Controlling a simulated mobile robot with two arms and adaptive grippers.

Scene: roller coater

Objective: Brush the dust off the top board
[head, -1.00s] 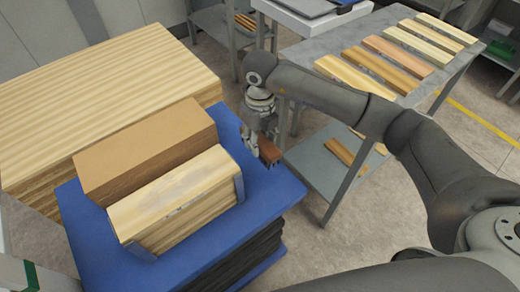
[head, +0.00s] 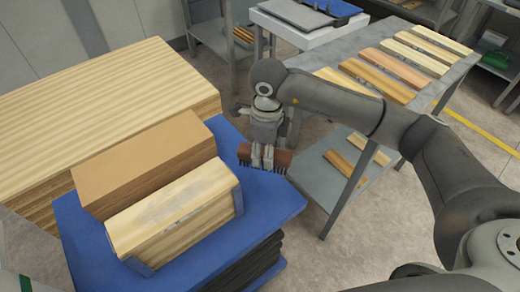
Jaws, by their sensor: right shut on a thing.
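A stack of pale wooden boards (head: 180,232) stands in a blue holder on the blue table (head: 95,258). Its top board (head: 165,207) carries a light greyish dusty patch. My right gripper (head: 263,160) is shut on a brush (head: 280,159) with a reddish-brown wooden back and dark bristles facing down. The brush hangs to the right of the stack, over the blue table's far right part, apart from the boards. My left gripper is not in view.
A brown block (head: 140,160) lies right behind the stack. A large pile of boards (head: 90,95) stands at the left. A grey metal table (head: 440,85) with several planks stands at the back right. The blue table's right corner is bare.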

